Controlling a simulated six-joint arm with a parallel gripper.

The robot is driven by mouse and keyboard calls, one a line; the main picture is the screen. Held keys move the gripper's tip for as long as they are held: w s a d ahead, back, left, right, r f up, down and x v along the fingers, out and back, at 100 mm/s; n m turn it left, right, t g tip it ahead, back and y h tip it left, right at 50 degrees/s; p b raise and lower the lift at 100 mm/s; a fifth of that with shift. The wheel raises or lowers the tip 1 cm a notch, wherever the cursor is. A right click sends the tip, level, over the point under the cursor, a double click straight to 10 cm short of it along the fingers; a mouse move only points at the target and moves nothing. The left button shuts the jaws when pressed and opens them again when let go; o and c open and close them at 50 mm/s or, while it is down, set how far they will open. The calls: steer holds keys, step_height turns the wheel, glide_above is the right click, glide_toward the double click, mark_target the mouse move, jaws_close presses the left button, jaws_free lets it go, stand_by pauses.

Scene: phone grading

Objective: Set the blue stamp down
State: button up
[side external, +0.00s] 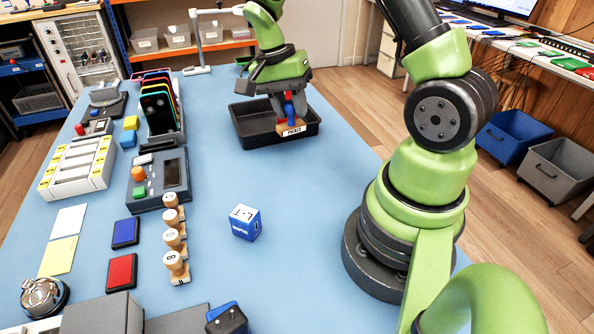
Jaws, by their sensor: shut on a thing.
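A stamp with a blue handle (292,115) and a wooden base with a white label (293,130) is upright at the black tray (245,138). My gripper (289,103) points down from above and is shut on the blue stamp by its handle. A bit of red shows beside the fingers; I cannot tell what it belongs to. The stamp's base overlaps the tray's near right part in the side view. I cannot tell whether it touches the tray floor or hangs just above it.
A phone rack (165,125) stands left of the tray. The blue mat between tray and cube is clear.

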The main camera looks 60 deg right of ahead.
mark_target(298, 126)
steer(key=shift+s+f+m, duration=0.5)
steer(key=shift+s+m, duration=0.35)
steer(key=shift+m, duration=0.05)
step_height(298, 126, down, 4)
steer(key=shift+f, duration=2.5)
steer(key=shift+f, duration=0.1)
steer(key=o, duration=0.9)
